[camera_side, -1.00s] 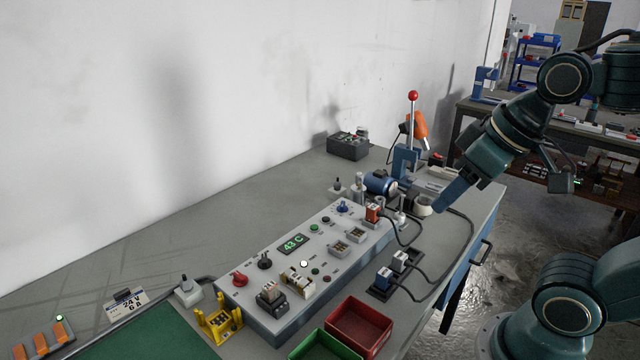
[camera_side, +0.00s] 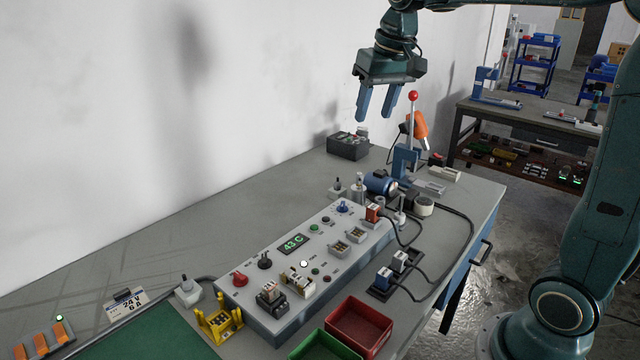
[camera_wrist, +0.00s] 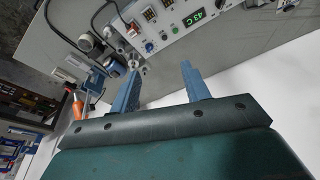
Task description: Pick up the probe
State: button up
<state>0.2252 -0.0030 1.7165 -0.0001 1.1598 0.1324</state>
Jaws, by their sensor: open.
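My gripper (camera_side: 375,116) is open and empty, with its two blue fingers pointing down, high above the back part of the bench. In the wrist view its fingers (camera_wrist: 160,72) stand apart with nothing between them. I cannot tell for sure which thing is the probe. Cabled pieces that may be it are two blue-and-white blocks (camera_side: 384,279) in a black holder and a small white-topped piece (camera_side: 400,217) beside the console's far end. My gripper is well apart from all of them.
A grey console (camera_side: 330,262) with a green "43 C" display sits mid-bench. A lever press with a red knob (camera_side: 413,96), a blue motor (camera_side: 380,183) and a black box (camera_side: 348,146) stand at the back. Red (camera_side: 361,325) and green bins stand in front. The left bench is mostly clear.

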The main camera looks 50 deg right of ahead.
jog(key=w+d+f+m+g, duration=0.25)
jog(key=w+d+f, duration=0.25)
jog(key=w+d, duration=0.55)
jog(key=m, duration=0.3)
send_over(360, 173)
notch_tip(360, 173, down, 10)
jog(key=shift+a+f+y, duration=0.15)
jog(key=shift+a+y, duration=0.05)
jog(key=shift+y, duration=0.1)
jog(key=shift+n+g, duration=0.25)
jog(key=shift+f, duration=4.35)
jog(key=shift+f, duration=0.1)
jog(key=shift+f, duration=2.45)
